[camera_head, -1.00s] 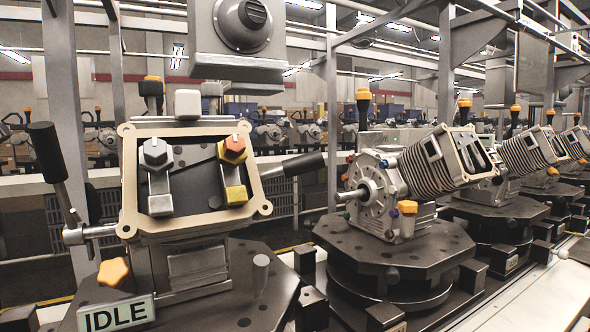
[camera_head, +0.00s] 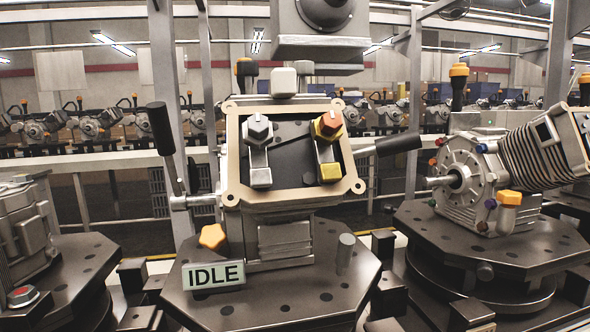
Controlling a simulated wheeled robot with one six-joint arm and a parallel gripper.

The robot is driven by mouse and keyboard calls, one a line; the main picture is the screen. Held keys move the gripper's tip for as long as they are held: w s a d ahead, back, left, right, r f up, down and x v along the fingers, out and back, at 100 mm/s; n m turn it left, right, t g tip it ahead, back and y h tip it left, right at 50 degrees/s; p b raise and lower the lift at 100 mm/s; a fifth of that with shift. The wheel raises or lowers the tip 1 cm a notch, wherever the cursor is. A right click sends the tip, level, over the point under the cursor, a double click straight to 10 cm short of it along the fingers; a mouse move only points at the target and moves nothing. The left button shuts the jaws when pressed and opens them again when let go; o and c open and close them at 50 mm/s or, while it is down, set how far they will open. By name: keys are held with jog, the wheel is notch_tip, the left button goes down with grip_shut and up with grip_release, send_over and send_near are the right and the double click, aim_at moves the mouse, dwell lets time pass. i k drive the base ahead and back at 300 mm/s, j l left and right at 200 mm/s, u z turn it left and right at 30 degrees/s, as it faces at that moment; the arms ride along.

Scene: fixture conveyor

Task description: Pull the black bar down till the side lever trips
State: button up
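A fixture with a tan square frame (camera_head: 232,150) stands in the middle of the view. On its right side a black bar-shaped grip (camera_head: 398,143) sticks out on a metal rod, tilted slightly up to the right. On its left side a side lever with a black handle (camera_head: 160,128) stands nearly upright, leaning a little left, on a metal pivot (camera_head: 185,202). I cannot tell which of the two black handles is the task's bar. My gripper is not in view, and nothing touches either handle.
The fixture stands on a dark octagonal pallet (camera_head: 283,310) with an IDLE sign (camera_head: 213,275) and an orange star knob (camera_head: 213,237). A finned engine (camera_head: 470,170) stands close on the right. Another grey unit (camera_head: 25,232) is at left. A grey housing (camera_head: 318,50) hangs above.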

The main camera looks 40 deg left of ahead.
aim_at(157, 116)
jog(key=u, duration=1.05)
